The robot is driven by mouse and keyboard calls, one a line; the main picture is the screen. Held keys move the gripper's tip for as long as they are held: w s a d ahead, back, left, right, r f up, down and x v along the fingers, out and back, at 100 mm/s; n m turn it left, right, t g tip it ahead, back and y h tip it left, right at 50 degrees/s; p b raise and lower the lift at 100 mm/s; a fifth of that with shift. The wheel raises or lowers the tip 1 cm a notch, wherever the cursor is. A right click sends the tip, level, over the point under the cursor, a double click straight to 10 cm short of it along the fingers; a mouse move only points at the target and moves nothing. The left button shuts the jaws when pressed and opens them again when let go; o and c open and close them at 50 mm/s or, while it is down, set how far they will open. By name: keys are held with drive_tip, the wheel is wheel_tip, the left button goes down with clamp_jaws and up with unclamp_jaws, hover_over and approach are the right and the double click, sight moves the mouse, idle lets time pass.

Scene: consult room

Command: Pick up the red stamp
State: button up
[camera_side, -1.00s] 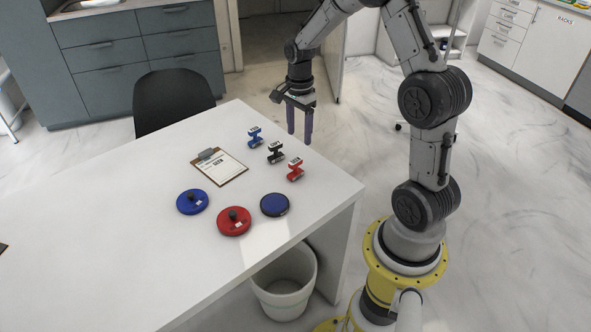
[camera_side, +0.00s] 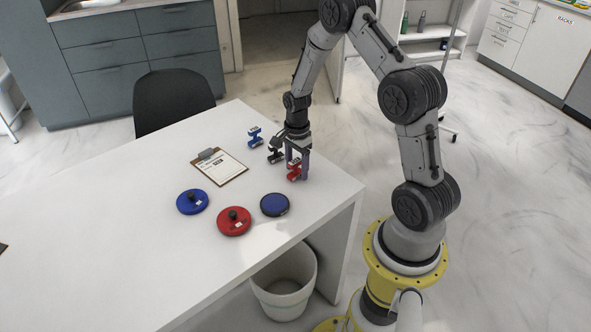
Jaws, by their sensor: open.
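The red stamp (camera_side: 293,174) stands on the white table near its right edge. My gripper (camera_side: 298,172) is down at the red stamp, with its open fingers at the stamp's sides. The fingers and the gripper body partly hide the stamp's upper part. I cannot tell whether a finger touches it.
A black stamp (camera_side: 275,156) stands close behind my gripper, and a blue stamp (camera_side: 255,136) is farther back. A clipboard (camera_side: 222,168), a blue round pad (camera_side: 192,202), a red round pad (camera_side: 234,222) and a dark blue disc (camera_side: 274,205) lie on the table (camera_side: 120,235).

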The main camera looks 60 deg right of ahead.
drive_tip(key=shift+f, duration=0.25)
clamp_jaws()
drive_tip(key=shift+r, duration=0.1)
idle(0.3)
drive_tip(key=shift+r, duration=0.6)
drive_tip(key=s+a+r, duration=0.7)
drive_tip(key=s+r, duration=0.4)
drive_tip(key=s, duration=0.1)
drive_tip(key=shift+r, duration=0.35)
drive_tip(key=shift+s, duration=0.1)
